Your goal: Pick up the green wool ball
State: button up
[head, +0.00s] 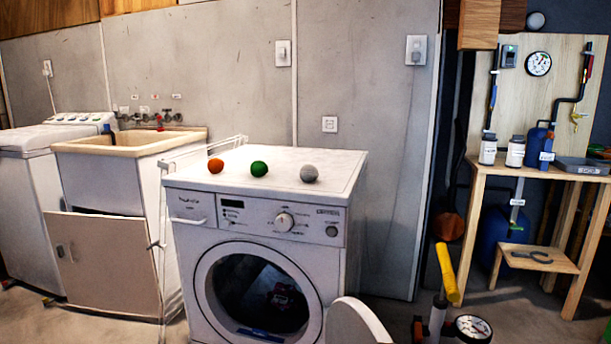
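A green wool ball (259,169) rests on the white top of the washing machine (335,160) in the head view. It sits between an orange ball (216,165) on its left and a grey ball (309,173) on its right. The three balls stand apart from each other in a rough row. My gripper is not in view.
The washer's round door (357,322) appears swung open at the lower right. A white drying rack (205,150) stands close behind the washer's left side. A sink (130,142) is at left, a wooden workbench (540,172) at right. The washer top around the balls is clear.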

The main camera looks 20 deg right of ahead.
aim_at(258, 168)
jog(key=k+j+z, duration=0.2)
jog(key=j, duration=0.25)
jog(key=k+j+z, duration=0.1)
jog(key=j+z, duration=0.15)
jog(key=j, duration=0.15)
jog(key=k+j+z, duration=0.2)
jog(key=j, duration=0.2)
